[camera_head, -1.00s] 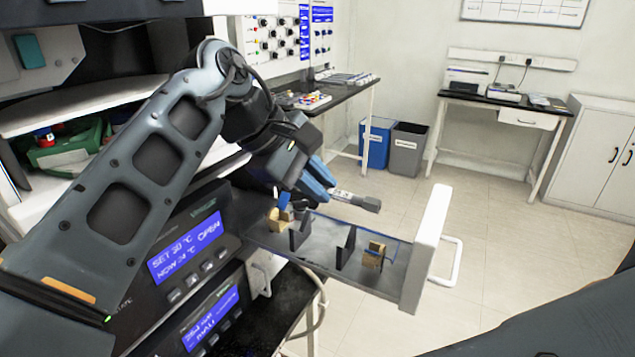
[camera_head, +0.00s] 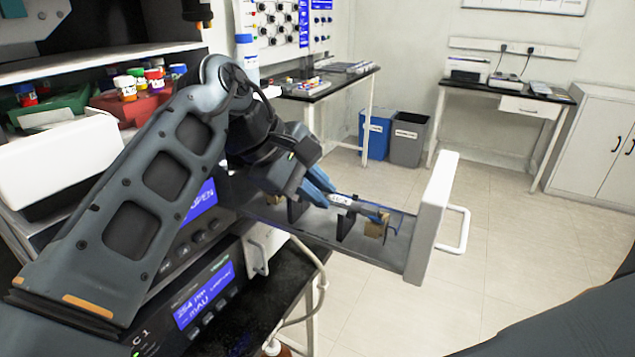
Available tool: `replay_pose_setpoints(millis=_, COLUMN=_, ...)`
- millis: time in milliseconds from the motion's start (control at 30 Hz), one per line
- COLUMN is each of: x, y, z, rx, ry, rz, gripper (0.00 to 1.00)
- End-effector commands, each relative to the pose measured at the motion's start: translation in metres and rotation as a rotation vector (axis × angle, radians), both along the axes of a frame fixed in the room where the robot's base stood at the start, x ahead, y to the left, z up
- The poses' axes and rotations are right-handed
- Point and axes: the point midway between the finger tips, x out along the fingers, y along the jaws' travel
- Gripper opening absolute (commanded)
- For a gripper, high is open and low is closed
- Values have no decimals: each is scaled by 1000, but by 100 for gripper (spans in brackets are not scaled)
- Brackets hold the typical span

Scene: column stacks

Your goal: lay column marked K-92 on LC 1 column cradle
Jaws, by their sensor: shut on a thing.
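My gripper (camera_head: 323,188) has blue fingers and is shut on a thin grey column (camera_head: 365,208) with a white label. The label is too small to read. The column points right and slightly down, low over the open drawer (camera_head: 402,253). The cradle shows in the drawer as a tan holder (camera_head: 375,228) near its front and dark uprights (camera_head: 346,224) further back. The column's right end is by the tan holder; I cannot tell whether it touches it. The column's left end and the rear holder are hidden by my gripper and arm.
The drawer's white front (camera_head: 441,205) and handle stand out to the right. A lower unit with a blue display (camera_head: 204,296) sits below. Coloured-capped bottles (camera_head: 135,84) stand at upper left. Two bins (camera_head: 408,139) stand behind.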

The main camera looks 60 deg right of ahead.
Motion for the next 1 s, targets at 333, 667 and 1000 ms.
replay_pose_setpoints(millis=333, x=0, y=1, z=-5, rx=2, ry=-2, rz=-1, gripper=0)
replay_pose_setpoints(millis=667, x=0, y=1, z=-7, rx=2, ry=0, rz=-1, gripper=0)
replay_pose_setpoints(millis=1000, x=0, y=1, z=-11, rx=2, ry=0, rz=-1, gripper=0)
